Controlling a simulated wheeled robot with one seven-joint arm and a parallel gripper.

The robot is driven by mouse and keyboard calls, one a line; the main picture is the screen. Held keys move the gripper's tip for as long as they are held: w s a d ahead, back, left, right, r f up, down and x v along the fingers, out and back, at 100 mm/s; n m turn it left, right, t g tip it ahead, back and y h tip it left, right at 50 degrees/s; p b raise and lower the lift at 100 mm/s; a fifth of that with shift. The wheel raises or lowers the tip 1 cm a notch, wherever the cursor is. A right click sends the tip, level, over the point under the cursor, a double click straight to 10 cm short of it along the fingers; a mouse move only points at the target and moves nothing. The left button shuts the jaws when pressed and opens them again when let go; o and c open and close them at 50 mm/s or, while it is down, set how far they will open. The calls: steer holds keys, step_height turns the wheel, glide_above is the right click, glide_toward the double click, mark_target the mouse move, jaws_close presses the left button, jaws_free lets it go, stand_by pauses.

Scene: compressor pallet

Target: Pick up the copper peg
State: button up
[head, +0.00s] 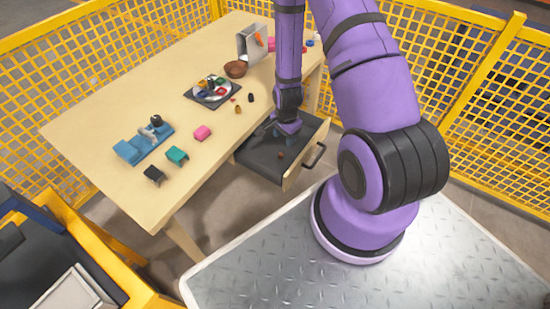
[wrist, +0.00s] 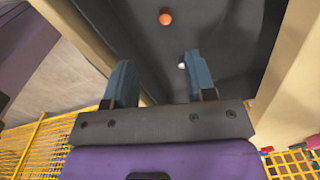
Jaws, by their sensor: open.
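The copper peg (wrist: 166,16) shows as a small round orange-brown end on the dark floor of the open drawer, near the top of the wrist view. It also shows as a small brown spot in the drawer in the head view (head: 281,155). My gripper (wrist: 158,62) is open and empty, with its blue-grey fingers apart. The peg is beyond the fingertips and apart from them. In the head view my gripper (head: 283,128) is over the drawer, behind the peg.
The drawer (head: 258,163) is pulled out under the wooden table (head: 120,90); its walls are close around my gripper. A small pale round thing (wrist: 181,66) lies in it near the right finger.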

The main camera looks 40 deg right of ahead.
glide_above(281, 155)
steer(key=shift+s+d+f, duration=0.1)
steer(key=shift+s+f, duration=0.15)
steer(key=shift+f, duration=1.15)
steer(key=shift+s+f, duration=0.2)
steer(key=shift+f, duration=1.2)
steer(key=shift+w+f, duration=0.25)
steer(key=shift+f, duration=1.05)
steer(key=shift+w+f, duration=0.25)
steer(key=shift+f, duration=1)
jaws_close()
